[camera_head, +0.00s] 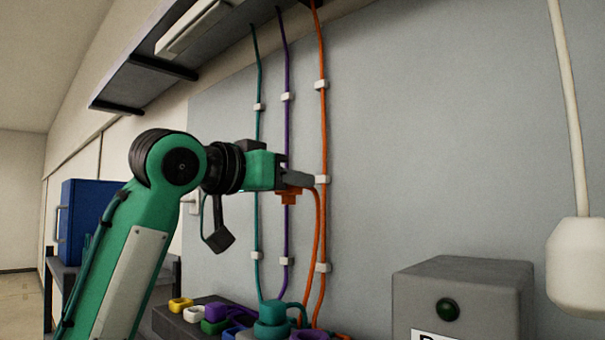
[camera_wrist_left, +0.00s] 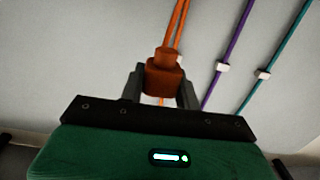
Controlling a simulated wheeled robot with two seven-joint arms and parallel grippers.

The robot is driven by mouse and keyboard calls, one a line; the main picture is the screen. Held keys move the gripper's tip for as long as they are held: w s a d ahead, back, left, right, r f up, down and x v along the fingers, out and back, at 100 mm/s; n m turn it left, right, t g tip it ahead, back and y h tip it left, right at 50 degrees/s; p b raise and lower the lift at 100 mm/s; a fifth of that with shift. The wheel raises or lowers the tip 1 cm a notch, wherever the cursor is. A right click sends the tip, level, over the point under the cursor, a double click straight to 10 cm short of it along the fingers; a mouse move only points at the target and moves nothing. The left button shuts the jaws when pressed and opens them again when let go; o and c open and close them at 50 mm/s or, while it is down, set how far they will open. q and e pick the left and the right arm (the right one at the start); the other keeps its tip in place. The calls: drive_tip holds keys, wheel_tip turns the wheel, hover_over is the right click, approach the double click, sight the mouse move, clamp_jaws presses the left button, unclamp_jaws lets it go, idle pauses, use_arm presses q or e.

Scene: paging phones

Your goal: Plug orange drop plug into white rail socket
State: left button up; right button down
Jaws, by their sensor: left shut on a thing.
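The orange drop plug (camera_head: 288,198) is held up in front of the grey wall panel, its orange cable curving down beside it. My left gripper (camera_head: 298,180) is shut on this plug. In the left wrist view the orange plug (camera_wrist_left: 165,76) sits between the two fingers, with its cable leading away at the top. The white rail socket (camera_head: 194,314) looks like a white ring on a dark rail at the bottom, well below and left of the gripper. Its opening is too small to make out. My right gripper is not in view.
Yellow (camera_head: 180,304), green (camera_head: 215,326) and other coloured sockets crowd the rail. A teal plug (camera_head: 272,313) stands at its right. Teal and purple (camera_head: 287,150) cables run down the wall behind the gripper. A grey box (camera_head: 463,290) stands right.

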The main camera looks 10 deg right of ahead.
use_arm(q)
drive_tip(key=w+a+p, duration=0.2)
drive_tip(key=w+a, duration=0.7)
drive_tip(key=w, duration=0.2)
drive_tip(key=w+a+p, duration=0.1)
drive_tip(key=w+a, duration=0.8)
drive_tip(key=w, duration=0.3)
drive_tip(key=shift+p, duration=0.4)
idle(0.4)
